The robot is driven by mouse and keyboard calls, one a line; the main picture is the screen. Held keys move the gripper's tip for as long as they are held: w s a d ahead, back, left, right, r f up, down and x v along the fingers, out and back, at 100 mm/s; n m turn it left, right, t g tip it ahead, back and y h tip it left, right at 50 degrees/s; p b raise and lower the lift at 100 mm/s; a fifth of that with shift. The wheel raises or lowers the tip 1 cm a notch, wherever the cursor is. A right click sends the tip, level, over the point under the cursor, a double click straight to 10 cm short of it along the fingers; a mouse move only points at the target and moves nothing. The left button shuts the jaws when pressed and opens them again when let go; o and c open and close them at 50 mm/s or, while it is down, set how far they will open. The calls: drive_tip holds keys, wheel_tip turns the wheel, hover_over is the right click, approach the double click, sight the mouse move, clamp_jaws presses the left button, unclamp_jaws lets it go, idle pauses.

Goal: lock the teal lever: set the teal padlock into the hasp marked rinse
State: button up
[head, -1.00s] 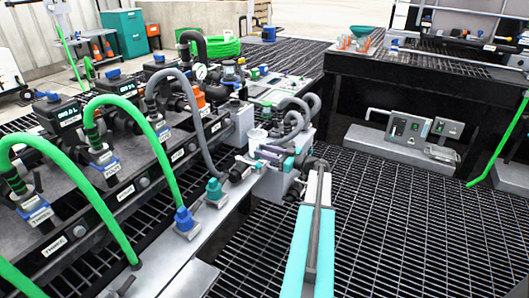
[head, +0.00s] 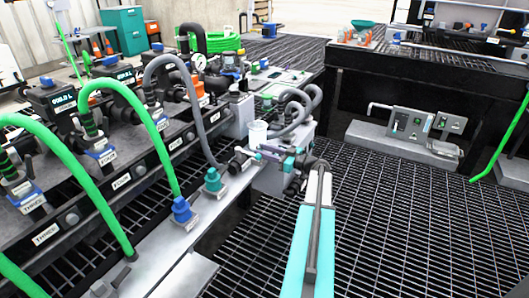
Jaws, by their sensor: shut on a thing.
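In the head view my gripper (head: 266,153) is at the far end of my arm, beside the grey box at the end of the manifold. It looks shut, but the small thing between its fingers is too small to make out. I cannot make out a separate teal padlock or a hasp marked rinse. A teal coupling (head: 213,181) stands on the pale ledge left of my gripper, and a blue coupling (head: 182,211) stands nearer. Whether a teal lever is there I cannot tell; my wrist hides part of that area.
Green hoses (head: 135,90) and a grey hose (head: 190,95) arch over the manifold at left. A white cup (head: 257,132) stands just behind my gripper. Open grating (head: 410,220) lies at right. A low grey console (head: 400,143) stands farther back.

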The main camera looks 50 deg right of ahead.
drive_tip(key=shift+f+b, duration=0.3)
drive_tip(key=shift+f, duration=0.1)
drive_tip(key=o, duration=1.3)
drive_tip(key=shift+s, duration=0.1)
drive_tip(key=p+v, duration=0.3)
drive_tip(key=v, duration=1)
drive_tip(key=shift+s, duration=0.3)
